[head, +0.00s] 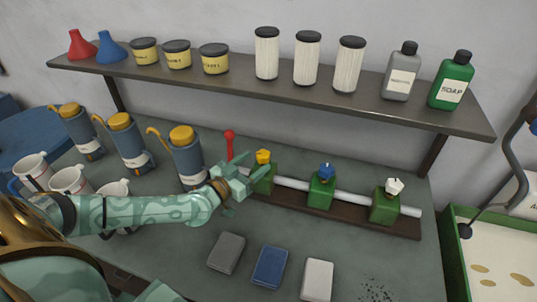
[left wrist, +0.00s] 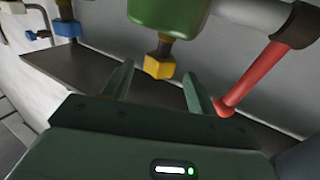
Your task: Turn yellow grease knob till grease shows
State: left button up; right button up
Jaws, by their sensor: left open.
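The yellow knob (head: 263,156) sits on top of the leftmost green block (head: 263,178) on a pale pipe. My left gripper (head: 241,179) is just left of that block and partly covers it in the head view. In the left wrist view the yellow knob (left wrist: 159,67) shows between the two open fingers, near their tips, with a gap on each side. The jaws are empty. A red lever (head: 229,145) stands just left of the knob; it also shows beside one finger in the left wrist view (left wrist: 250,79). My right gripper is not in view.
Blue (head: 327,171) and white (head: 395,186) knobs stand on blocks further right along the pipe (head: 353,197). Blue canisters (head: 187,160) and white mugs stand left. A shelf (head: 240,90) with jars and bottles hangs above. Grey, blue and white blocks lie in front.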

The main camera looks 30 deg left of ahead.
aim_at(267, 153)
pick_arm(q)
jog(key=w, duration=0.3)
jog(key=w+d+b, duration=0.1)
jog(key=w, duration=0.2)
jog(key=shift+w+d, duration=0.1)
jog(key=shift+w, duration=0.1)
